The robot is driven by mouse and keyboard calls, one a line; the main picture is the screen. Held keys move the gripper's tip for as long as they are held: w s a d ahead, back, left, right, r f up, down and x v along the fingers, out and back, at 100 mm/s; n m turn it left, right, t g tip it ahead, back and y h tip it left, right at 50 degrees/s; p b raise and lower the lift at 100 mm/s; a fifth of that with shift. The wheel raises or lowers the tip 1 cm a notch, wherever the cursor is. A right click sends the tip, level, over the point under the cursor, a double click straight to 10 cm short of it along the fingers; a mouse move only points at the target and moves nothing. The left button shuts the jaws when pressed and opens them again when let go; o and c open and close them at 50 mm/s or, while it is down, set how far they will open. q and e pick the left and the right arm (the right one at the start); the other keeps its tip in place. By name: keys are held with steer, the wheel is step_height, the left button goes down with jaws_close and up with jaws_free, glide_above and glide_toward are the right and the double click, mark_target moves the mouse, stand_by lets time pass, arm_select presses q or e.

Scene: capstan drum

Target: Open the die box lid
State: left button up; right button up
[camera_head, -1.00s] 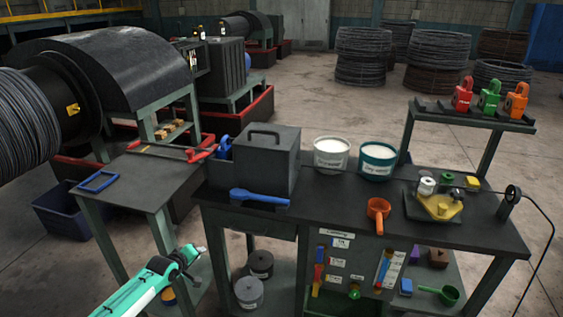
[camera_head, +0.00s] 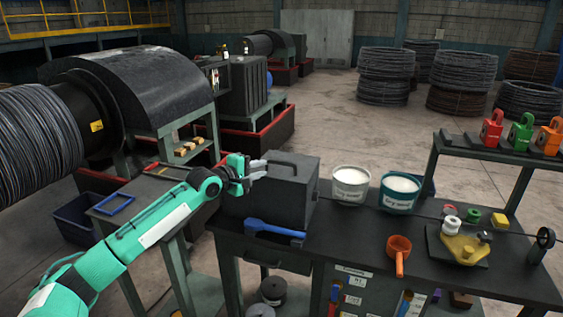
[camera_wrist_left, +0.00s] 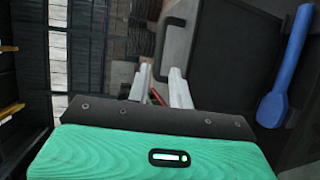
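The die box (camera_head: 267,203) is a dark grey box on the left end of the workbench. Its lid (camera_head: 302,168) is shut, with a dark bar handle (camera_head: 290,165) on top. My left gripper (camera_head: 259,170) is at the lid's left side, close to the handle. Its two pale fingers stand apart with nothing between them. In the left wrist view the fingers (camera_wrist_left: 160,85) point toward the handle (camera_wrist_left: 168,48), which lies just beyond them. I cannot tell whether they touch the lid. My right gripper is not in view.
A blue scoop (camera_head: 273,230) lies in front of the box. Two tubs of powder, white (camera_head: 350,190) and teal (camera_head: 397,200), stand to its right. An orange ladle (camera_head: 398,250) lies farther right. A side table (camera_head: 150,190) is at the left, under my arm.

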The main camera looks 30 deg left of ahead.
mark_target(279, 163)
arm_select(q)
steer(key=p+x, duration=0.2)
steer(key=x, duration=0.6)
steer(key=shift+w+d+r, duration=0.1)
steer(key=shift+x, duration=0.9)
steer(key=shift+c, duration=0.2)
jaws_close()
